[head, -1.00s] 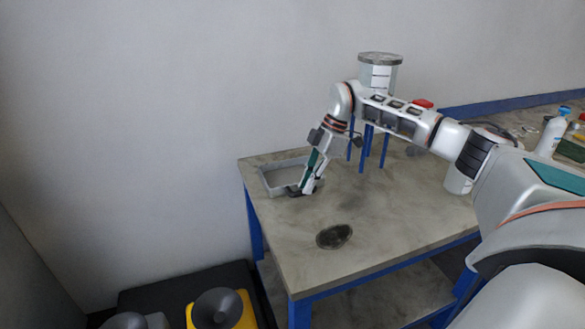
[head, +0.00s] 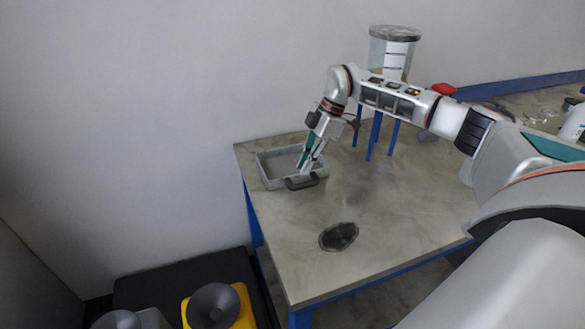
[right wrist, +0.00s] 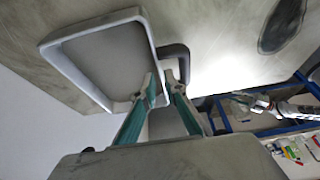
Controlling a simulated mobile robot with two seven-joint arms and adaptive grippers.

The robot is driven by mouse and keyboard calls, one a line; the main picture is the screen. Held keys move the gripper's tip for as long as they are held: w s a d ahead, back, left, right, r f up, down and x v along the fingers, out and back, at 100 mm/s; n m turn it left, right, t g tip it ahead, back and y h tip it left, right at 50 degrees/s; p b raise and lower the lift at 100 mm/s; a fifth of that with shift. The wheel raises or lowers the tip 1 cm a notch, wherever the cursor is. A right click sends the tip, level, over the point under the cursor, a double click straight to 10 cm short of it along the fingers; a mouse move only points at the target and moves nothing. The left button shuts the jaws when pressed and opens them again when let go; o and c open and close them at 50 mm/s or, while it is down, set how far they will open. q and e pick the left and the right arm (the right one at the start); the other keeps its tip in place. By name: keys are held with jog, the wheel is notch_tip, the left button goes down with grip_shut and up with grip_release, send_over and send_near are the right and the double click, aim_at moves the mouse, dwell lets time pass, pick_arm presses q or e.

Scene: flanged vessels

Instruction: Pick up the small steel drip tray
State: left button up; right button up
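The small steel drip tray (head: 263,173) is a shallow grey rectangular tray at the far left corner of the table, with a dark handle (head: 302,183) on its near side. In the right wrist view the tray (right wrist: 60,60) shows its rim and flat floor, with the dark handle (right wrist: 183,53) beside it. My right gripper (head: 306,171) points down at the tray's near edge by the handle. In the right wrist view its two teal fingers (right wrist: 162,82) stand apart at the rim and handle; no firm hold shows.
A clear vessel with a grey lid (head: 396,32) stands on blue legs behind my right arm. A dark oval (head: 338,236) marks the tabletop (head: 400,215). A yellow block with a grey cone (head: 236,296) lies low at left. The table's near middle is clear.

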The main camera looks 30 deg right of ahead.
aim_at(294, 169)
jog(key=shift+x, duration=1.8)
grip_shut()
jog(key=shift+r, duration=0.1)
